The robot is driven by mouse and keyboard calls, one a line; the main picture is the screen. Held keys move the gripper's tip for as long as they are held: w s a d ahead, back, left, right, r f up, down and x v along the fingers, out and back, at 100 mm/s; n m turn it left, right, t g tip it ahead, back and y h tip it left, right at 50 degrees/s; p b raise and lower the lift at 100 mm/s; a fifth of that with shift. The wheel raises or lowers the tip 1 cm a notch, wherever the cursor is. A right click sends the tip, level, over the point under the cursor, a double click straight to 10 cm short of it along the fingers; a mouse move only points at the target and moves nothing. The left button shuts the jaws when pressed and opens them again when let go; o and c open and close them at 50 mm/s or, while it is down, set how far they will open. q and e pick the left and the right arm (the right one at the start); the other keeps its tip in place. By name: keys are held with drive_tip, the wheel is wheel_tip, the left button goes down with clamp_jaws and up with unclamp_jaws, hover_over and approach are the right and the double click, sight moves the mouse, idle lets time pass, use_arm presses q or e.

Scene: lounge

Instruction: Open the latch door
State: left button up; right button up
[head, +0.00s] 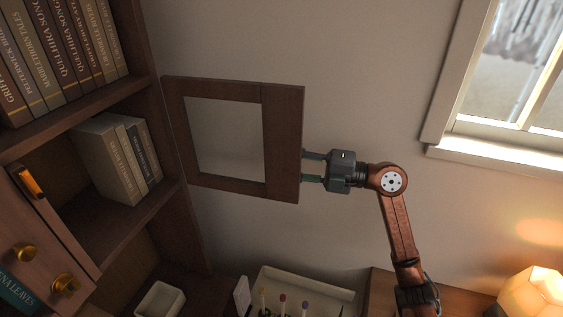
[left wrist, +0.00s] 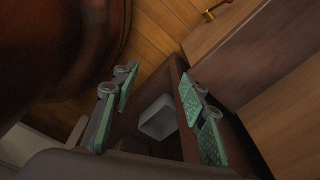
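A brown wooden-framed door with a pale pane (head: 283,145) stands out from the bookcase's right edge in the head view, swung wide. My right gripper (head: 304,166) is at its free right edge, fingers apart, one above the other. The tips meet or pass the edge; I cannot tell if they touch. A wooden panel (head: 38,225) at lower left carries a dark plate with an orange lever (head: 31,183) and brass knobs (head: 24,252). My left gripper (left wrist: 156,108) is open and empty in the left wrist view; it is outside the head view.
The bookcase (head: 110,88) at left holds books (head: 60,50). A white container (head: 160,300) is low at its foot and a similar one (left wrist: 158,117) shows in the left wrist view. A lit lamp (head: 535,292) and a window (head: 500,80) are at right. Bare wall lies behind the door.

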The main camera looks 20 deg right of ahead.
clamp_jaws()
idle(0.5)
